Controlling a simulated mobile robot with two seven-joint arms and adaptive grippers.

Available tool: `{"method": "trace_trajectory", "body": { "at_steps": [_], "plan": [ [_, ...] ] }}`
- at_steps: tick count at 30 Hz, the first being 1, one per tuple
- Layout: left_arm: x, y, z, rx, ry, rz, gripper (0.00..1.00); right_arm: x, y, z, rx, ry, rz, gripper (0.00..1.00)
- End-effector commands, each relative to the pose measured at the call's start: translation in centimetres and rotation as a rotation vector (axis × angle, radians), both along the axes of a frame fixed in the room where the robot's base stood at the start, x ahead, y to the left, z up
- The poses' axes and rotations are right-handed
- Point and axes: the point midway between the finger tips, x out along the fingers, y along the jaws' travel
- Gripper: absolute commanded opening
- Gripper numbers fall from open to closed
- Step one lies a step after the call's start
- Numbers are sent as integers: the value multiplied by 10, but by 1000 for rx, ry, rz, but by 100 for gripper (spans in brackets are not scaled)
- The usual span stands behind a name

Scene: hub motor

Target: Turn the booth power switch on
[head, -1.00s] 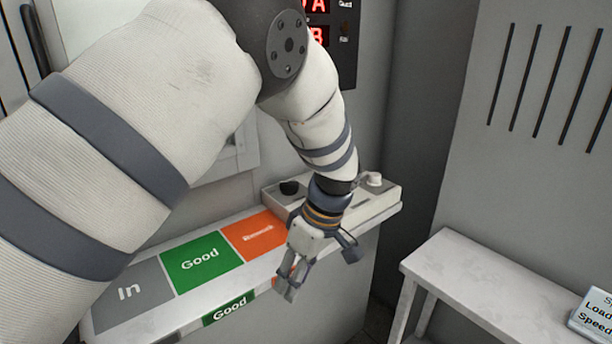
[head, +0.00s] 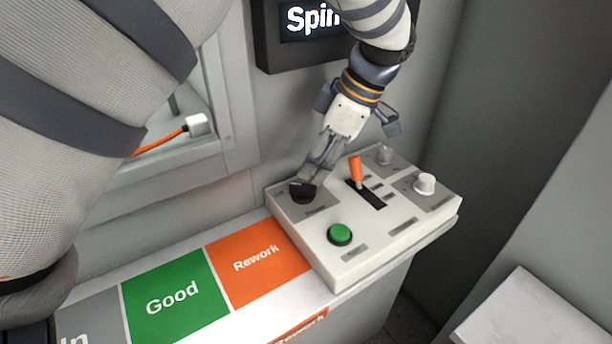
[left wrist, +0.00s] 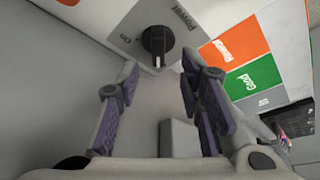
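The booth power switch is a black rotary knob (head: 302,192) at the back left corner of a pale control box (head: 300,245). In the left wrist view the knob (left wrist: 157,42) sits on a grey plate marked "Power", and its white pointer line faces the gripper side. My left gripper (head: 314,176) comes down from above, its fingertips close to the knob. In the left wrist view the left gripper (left wrist: 160,78) is open, with nothing between its fingers and the knob just beyond the tips. Whether they touch it I cannot tell. My right gripper is out of view.
The box also carries a green button (head: 340,234), an orange lever (head: 355,169) and a white knob (head: 425,183). A "Spin" display (head: 312,20) hangs above. Orange "Rework" (head: 258,262) and green "Good" (head: 174,298) areas lie left. A pale table (head: 530,315) stands right.

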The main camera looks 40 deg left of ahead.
Motion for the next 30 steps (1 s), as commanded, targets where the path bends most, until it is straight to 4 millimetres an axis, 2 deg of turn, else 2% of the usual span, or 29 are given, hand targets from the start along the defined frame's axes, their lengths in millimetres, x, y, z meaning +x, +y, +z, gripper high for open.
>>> {"method": "trace_trajectory", "body": {
  "at_steps": [3, 7, 11, 17, 18, 22, 23, 30],
  "plan": [
    [-5, 10, -27, -2, 5, 1, 34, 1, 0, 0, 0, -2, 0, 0],
    [-8, 17, -45, -2, 2, 0, 34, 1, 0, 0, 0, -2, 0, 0],
    [-9, 20, -53, -1, 0, -1, 34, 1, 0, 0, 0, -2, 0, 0],
    [-9, 20, -54, -1, 0, -1, 34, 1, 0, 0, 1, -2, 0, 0],
    [-9, 20, -54, -1, 0, -1, 32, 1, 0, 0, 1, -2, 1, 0],
    [-8, 20, -54, -1, -1, -1, 2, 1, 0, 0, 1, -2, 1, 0],
    [-8, 20, -54, -1, -1, -1, 0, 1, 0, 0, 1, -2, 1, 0],
    [-9, 21, -54, 0, 0, -3, 0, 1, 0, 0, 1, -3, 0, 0]
  ]
}}
